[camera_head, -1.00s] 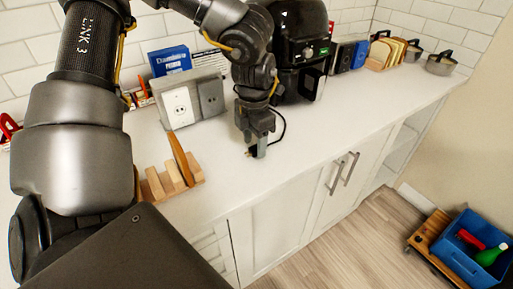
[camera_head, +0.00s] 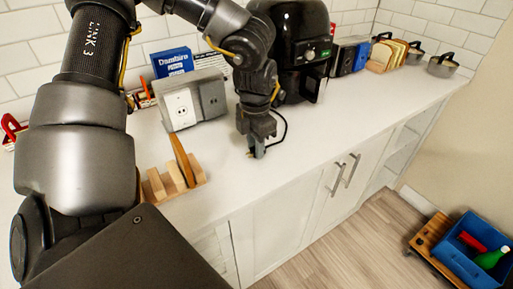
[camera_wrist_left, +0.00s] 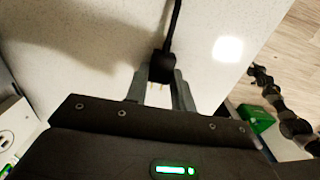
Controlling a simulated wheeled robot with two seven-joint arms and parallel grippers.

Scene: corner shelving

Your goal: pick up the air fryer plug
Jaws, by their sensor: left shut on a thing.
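The air fryer plug (camera_wrist_left: 162,68) is a small black block with brass prongs and a black cord. In the left wrist view it sits between the two fingers of my left gripper (camera_wrist_left: 160,88). In the head view my left gripper (camera_head: 257,150) points down at the white counter, in front of the air fryer, and is shut on the plug, which is mostly hidden there. The black air fryer (camera_head: 300,50) stands at the back, with its cord (camera_head: 284,128) looping from it toward my gripper. I cannot tell whether the plug touches the counter. My right gripper is not in view.
A grey socket box (camera_head: 182,108) stands left of my gripper, with a blue box (camera_head: 172,62) behind it. A wooden rack (camera_head: 160,186) holding a board is at the front left. Pots (camera_head: 441,66) stand far right.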

